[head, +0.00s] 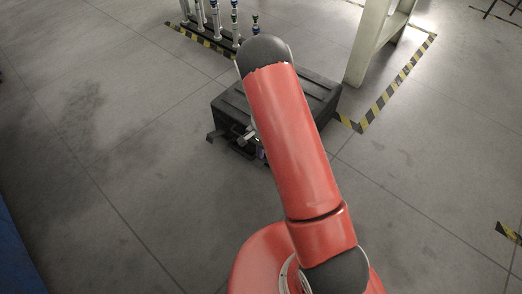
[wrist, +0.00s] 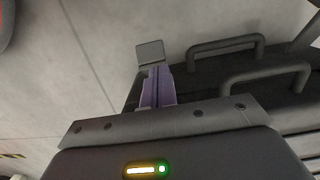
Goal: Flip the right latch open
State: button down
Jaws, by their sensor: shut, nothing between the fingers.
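A dark case (head: 225,101) lies on the floor in the head view, partly hidden behind my red arm. In the wrist view a flat grey latch plate (wrist: 150,53) sticks out beside the case's dark edge. I cannot tell whether it is the right latch. The arm hides most of the case's front.
Two dark handles, one farther (wrist: 226,46) and one nearer (wrist: 265,74), stand to the right of the fingers. A rack of bottle-like items (head: 214,22) and a pale post (head: 372,45) stand behind the case. Open floor (head: 120,150) lies to the left.

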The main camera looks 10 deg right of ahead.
jog(key=shift+s+a+f+t+h, duration=0.55)
jog(key=shift+s+a+t+h, duration=0.2)
jog(key=shift+a+h, duration=0.15)
jog(key=shift+s+a+f+b, duration=0.4)
jog(key=shift+s+a+f, duration=0.15)
jog(key=shift+a+f, duration=0.2)
jog(key=shift+d, duration=0.1)
